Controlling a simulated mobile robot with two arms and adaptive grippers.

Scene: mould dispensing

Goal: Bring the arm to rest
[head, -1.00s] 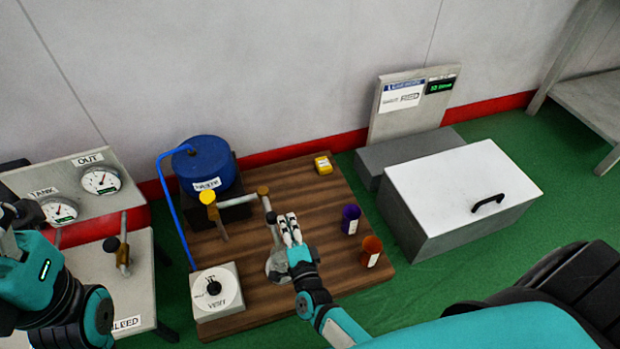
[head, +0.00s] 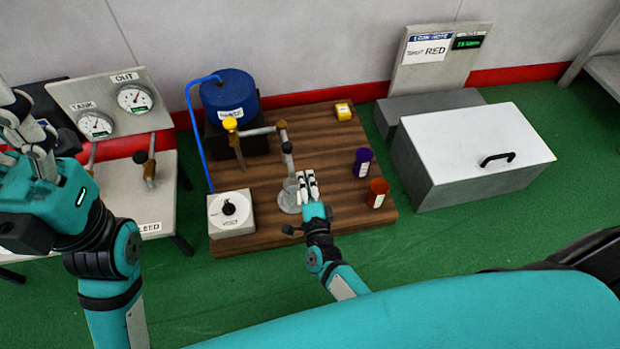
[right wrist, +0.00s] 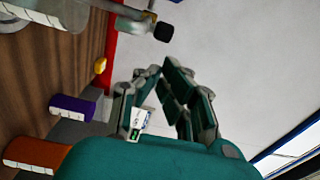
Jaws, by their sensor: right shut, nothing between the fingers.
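In the right wrist view the gripper's fingers (right wrist: 165,85) are seen close up, with nothing held. My left gripper (head: 18,125) is at the left edge, in front of the gauge panel. Its fingers are partly cut off, so its opening is unclear.
A lidded grey box (head: 475,150) stands right. Green floor (head: 450,240) is clear in front.

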